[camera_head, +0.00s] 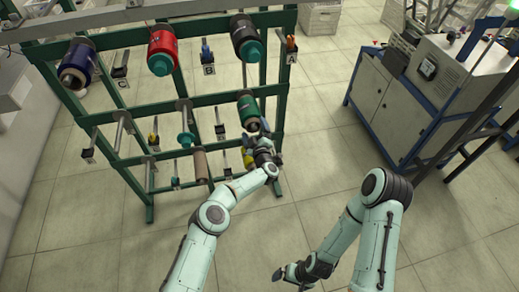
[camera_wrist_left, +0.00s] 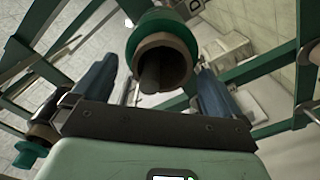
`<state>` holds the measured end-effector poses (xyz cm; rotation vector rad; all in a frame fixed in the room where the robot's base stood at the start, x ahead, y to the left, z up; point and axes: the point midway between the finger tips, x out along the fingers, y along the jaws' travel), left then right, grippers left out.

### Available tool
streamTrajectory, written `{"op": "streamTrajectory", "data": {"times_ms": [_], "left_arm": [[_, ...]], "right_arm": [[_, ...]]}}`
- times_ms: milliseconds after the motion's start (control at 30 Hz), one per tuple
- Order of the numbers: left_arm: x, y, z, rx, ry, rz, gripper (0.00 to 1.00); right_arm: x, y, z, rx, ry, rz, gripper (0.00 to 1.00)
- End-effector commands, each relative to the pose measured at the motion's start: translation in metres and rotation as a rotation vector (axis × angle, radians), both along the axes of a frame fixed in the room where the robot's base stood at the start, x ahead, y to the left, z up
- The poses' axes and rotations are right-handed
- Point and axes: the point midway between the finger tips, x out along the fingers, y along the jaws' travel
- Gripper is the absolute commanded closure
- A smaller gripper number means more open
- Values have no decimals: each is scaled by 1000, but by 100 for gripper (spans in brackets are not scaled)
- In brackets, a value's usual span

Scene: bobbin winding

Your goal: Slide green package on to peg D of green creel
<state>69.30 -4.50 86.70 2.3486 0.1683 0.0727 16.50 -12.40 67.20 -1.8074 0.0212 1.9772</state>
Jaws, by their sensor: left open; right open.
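The green package (camera_head: 248,110) is on the right end of the green creel's (camera_head: 160,100) middle row. In the left wrist view, the package's (camera_wrist_left: 160,25) open brown core faces me, with a dark rod end inside it. My left gripper (camera_head: 255,138) is just in front of the package. Its two fingers stand open to the left and right of the core end, with gaps visible; I see no grip on it. My right gripper (camera_head: 283,274) is open and empty, low over the floor, away from the creel.
The creel's top row holds a blue package (camera_head: 77,62), a red package (camera_head: 162,48) and a black package (camera_head: 246,38). Labels C, B and A mark pegs there. A brown tube (camera_head: 201,166) sits low. A cabinet machine (camera_head: 400,95) stands right. Floor between is clear.

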Motion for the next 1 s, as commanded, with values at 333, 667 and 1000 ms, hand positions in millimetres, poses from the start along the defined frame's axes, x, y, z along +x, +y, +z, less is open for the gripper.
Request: {"op": "streamTrajectory", "data": {"times_ms": [333,667,1000], "left_arm": [[-54,-8,-8,1,4,-4,0],[-102,-15,-5,3,1,-2,0],[-118,-16,-3,2,0,1,0]], "right_arm": [[-44,0,-51,1,50,0,0],[-53,0,-68,0,60,0,0],[-55,0,-71,0,62,0,0]]}}
